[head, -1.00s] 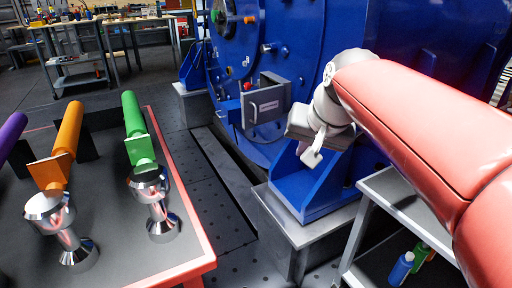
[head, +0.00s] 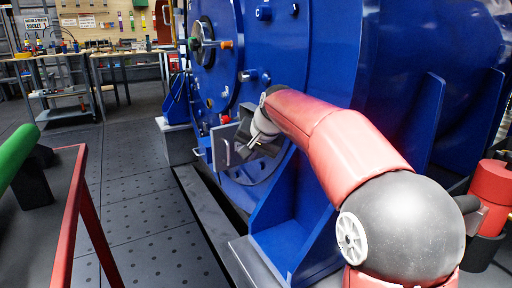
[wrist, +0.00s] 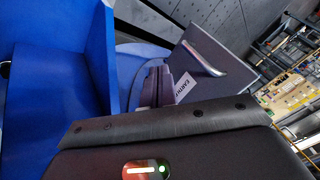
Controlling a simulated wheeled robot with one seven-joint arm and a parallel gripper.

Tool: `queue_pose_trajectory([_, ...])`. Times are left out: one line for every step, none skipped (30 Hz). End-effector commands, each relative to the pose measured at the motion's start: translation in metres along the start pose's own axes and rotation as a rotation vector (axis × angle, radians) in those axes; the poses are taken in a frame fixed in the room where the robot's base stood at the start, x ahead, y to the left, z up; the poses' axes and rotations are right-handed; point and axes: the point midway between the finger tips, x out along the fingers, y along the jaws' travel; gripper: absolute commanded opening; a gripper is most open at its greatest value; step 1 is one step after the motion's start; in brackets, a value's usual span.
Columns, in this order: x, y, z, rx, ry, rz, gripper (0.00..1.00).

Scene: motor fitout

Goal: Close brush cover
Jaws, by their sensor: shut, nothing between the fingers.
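The brush cover (head: 222,150) is a grey hinged plate with a bar handle, standing out from the lower side of the blue motor (head: 335,70). It looks open. In the wrist view the cover (wrist: 240,62) is at the upper right, with its silver handle (wrist: 204,58) on the face I see. My gripper (head: 256,141) is just right of the cover in the head view, shut and empty. In the wrist view its fingers (wrist: 158,86) are left of the handle, beside a partly hidden white label (wrist: 184,88). I cannot tell whether they touch the cover.
A blue motor foot (head: 295,215) stands below my arm. A dark table with a red edge (head: 68,215) and a green-handled thing (head: 18,152) is at left. The perforated floor (head: 150,220) between is clear. Workbenches (head: 115,55) stand behind.

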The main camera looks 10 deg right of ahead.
Motion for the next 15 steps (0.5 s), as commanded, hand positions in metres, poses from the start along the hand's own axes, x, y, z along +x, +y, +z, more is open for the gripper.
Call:
queue_pose_trajectory([0.005, -0.009, 0.0, -0.003, -0.001, -0.002, 0.0])
queue_pose_trajectory([0.007, -0.014, 0.0, -0.004, -0.001, -0.002, 0.0])
queue_pose_trajectory([0.009, -0.019, 0.0, -0.003, 0.0, -0.002, 0.0])
queue_pose_trajectory([0.011, -0.022, 0.0, -0.003, 0.0, -0.001, 0.0])
queue_pose_trajectory([0.013, -0.024, 0.0, -0.003, 0.0, 0.0, 0.0])
queue_pose_trajectory([0.014, -0.028, 0.0, -0.001, 0.0, -0.001, 0.0])
queue_pose_trajectory([0.015, -0.03, 0.0, -0.001, 0.0, -0.001, 0.0])
queue_pose_trajectory([0.016, -0.032, 0.0, -0.001, 0.0, -0.001, 0.0])
queue_pose_trajectory([0.017, -0.033, 0.0, -0.001, 0.0, 0.0, 0.0])
queue_pose_trajectory([0.017, -0.034, 0.0, -0.001, 0.0, 0.0, 0.0])
queue_pose_trajectory([0.017, -0.034, 0.0, 0.0, 0.001, 0.0, 0.0])
queue_pose_trajectory([0.018, -0.035, 0.0, 0.0, 0.001, 0.0, 0.0])
queue_pose_trajectory([0.018, -0.035, 0.0, 0.0, 0.001, 0.0, 0.0])
queue_pose_trajectory([0.018, -0.035, 0.0, 0.0, 0.001, 0.001, 0.0])
queue_pose_trajectory([0.018, -0.035, 0.0, 0.0, 0.001, 0.001, 0.0])
